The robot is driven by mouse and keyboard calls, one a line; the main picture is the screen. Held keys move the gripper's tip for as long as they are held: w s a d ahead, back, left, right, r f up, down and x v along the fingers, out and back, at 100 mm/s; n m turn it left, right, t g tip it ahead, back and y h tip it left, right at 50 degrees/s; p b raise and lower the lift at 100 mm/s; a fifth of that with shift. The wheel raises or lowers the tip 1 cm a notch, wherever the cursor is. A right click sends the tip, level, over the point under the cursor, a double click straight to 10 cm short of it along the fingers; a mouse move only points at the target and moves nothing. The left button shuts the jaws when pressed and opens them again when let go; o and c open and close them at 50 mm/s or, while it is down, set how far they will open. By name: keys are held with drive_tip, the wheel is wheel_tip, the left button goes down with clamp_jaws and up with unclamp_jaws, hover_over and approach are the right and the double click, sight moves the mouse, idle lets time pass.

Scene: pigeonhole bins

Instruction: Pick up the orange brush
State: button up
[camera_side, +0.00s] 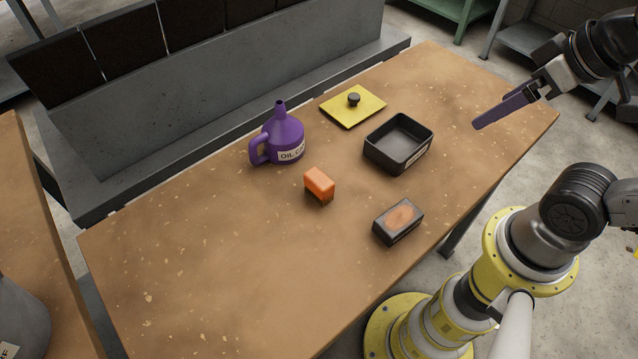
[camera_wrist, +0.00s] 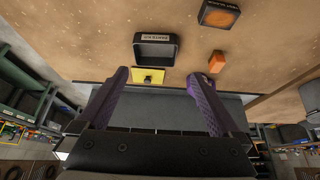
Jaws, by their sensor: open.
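The orange brush (camera_side: 319,183) is a small block with a dark underside, standing on the brown workbench near its middle. It also shows in the wrist view (camera_wrist: 217,62), right of centre and beyond the right finger. My gripper (camera_side: 480,123) is high at the right end of the bench in the side view, well apart from the brush. In the wrist view its two purple fingers (camera_wrist: 158,76) are spread wide with nothing between them.
A purple oil can (camera_side: 283,140) stands behind the brush. A black open box (camera_side: 400,146) and a yellow lid with a dark knob (camera_side: 348,113) lie to the right. A dark block with an orange oval top (camera_side: 398,222) sits in front. The bench's left part is clear.

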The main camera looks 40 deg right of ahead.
drive_tip(key=w+a+r+m, duration=0.1)
drive_tip(key=w+r+m, duration=0.35)
drive_tip(key=m, duration=0.65)
drive_tip(key=m+g, duration=0.6)
drive_tip(key=m, duration=0.1)
hover_over(319, 178)
wheel_tip(319, 178, down, 12)
wheel_tip(319, 178, down, 8)
drive_tip(key=shift+s+d+r, duration=0.1)
drive_tip(key=shift+d+r, duration=0.05)
drive_tip(key=shift+f, duration=2.55)
drive_tip(key=c, duration=1.3)
